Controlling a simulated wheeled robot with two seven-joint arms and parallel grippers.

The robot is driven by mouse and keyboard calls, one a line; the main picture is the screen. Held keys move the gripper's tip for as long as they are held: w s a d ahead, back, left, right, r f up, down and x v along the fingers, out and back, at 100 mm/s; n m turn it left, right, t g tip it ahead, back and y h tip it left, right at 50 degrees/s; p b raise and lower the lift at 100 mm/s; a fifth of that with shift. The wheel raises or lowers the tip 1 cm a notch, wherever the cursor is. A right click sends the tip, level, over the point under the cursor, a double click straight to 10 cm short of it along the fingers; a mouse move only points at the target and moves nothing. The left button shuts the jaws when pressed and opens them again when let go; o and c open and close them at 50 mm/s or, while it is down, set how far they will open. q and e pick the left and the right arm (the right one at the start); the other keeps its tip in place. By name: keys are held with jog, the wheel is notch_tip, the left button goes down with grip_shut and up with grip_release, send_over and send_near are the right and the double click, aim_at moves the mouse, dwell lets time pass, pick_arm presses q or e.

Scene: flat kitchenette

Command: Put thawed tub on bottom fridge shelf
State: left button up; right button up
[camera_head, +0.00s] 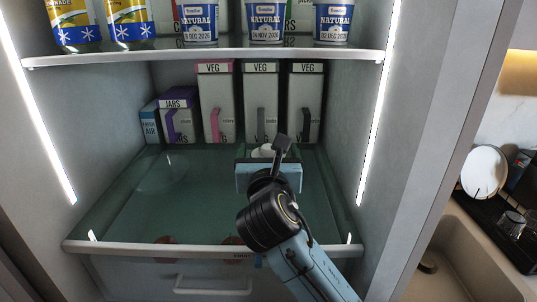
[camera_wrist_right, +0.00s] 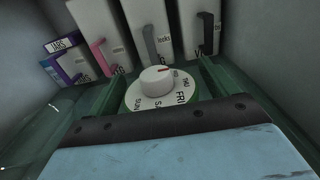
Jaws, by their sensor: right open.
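A white round tub (camera_head: 262,152) shows just beyond my right gripper (camera_head: 268,166), above the bottom glass shelf (camera_head: 205,205) of the fridge. In the right wrist view the tub's lid (camera_wrist_right: 153,98) has a raised white dial with a red mark and a ring of day names, FRI and SUN among them. The open fingers of my right gripper lie on either side of the tub. The tub's lower part is hidden, so I cannot tell for sure that it touches the glass. My left gripper is out of view.
Behind the tub stand white VEG bins (camera_head: 261,100), a JARS bin (camera_head: 178,118) and a smaller blue-topped box (camera_head: 150,122). Yogurt tubs (camera_head: 265,22) stand on the shelf above. Lit fridge walls bound both sides. The glass to the left is clear.

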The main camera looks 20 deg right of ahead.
jog(key=v, duration=1.2)
